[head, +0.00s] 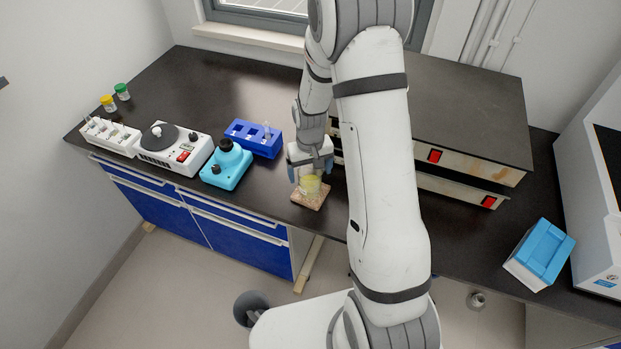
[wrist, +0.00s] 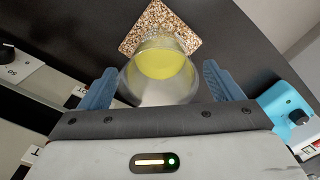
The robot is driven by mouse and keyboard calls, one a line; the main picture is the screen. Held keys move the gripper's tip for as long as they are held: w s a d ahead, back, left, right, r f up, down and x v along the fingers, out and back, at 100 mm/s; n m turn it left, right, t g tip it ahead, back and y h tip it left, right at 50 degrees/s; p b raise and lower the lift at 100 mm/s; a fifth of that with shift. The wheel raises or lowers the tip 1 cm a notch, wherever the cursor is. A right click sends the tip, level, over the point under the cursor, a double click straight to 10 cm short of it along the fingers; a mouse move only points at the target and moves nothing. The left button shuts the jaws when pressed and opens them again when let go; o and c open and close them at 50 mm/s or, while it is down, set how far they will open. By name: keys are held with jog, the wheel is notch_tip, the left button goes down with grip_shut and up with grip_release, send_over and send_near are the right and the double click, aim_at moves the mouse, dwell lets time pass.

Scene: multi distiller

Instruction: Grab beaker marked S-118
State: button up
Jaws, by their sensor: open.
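A clear beaker with yellow liquid (head: 310,184) stands on a speckled square pad (head: 312,202) near the front edge of the dark bench. No marking on it can be read. My gripper (head: 309,172) is open at the beaker. In the wrist view the beaker (wrist: 160,70) sits between the two blue fingers of my gripper (wrist: 162,84), with a visible gap on each side. The speckled pad (wrist: 160,22) shows beyond it. My gripper hides part of the beaker in the head view.
A blue rack (head: 253,139), a turquoise device (head: 226,165) and a white stirrer (head: 172,149) stand to the left. Stacked instruments with red switches (head: 460,130) stand right of my arm. A blue-lidded box (head: 541,252) is at the far right. The back left bench is mostly clear.

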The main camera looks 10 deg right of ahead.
jog(key=shift+f, duration=0.9)
jog(key=c, duration=1.2)
